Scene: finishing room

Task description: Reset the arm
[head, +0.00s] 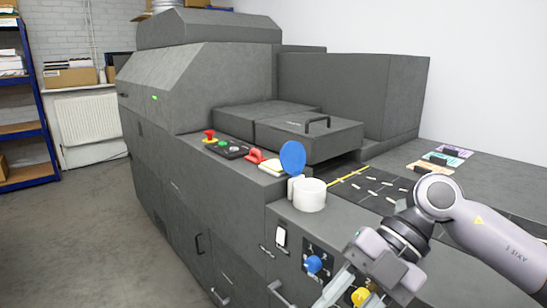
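My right arm comes in from the right, bent at a grey-and-white joint. My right gripper (345,291) points down and left at the lower edge of the picture, in front of the machine's front panel. Its fingertips are partly cut off, so I cannot tell whether it is open or shut or whether it touches anything. A blue knob (313,263) on the panel shows just left of it, and a yellow knob (360,297) is partly hidden behind it. My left gripper is not in view.
A large grey machine (205,95) fills the middle. On its top are a white round container (309,195) with a raised blue lid (292,157), a red lever (256,156) and a button panel (226,147). Blue shelving (40,110) stands far left. The floor (85,240) at left is clear.

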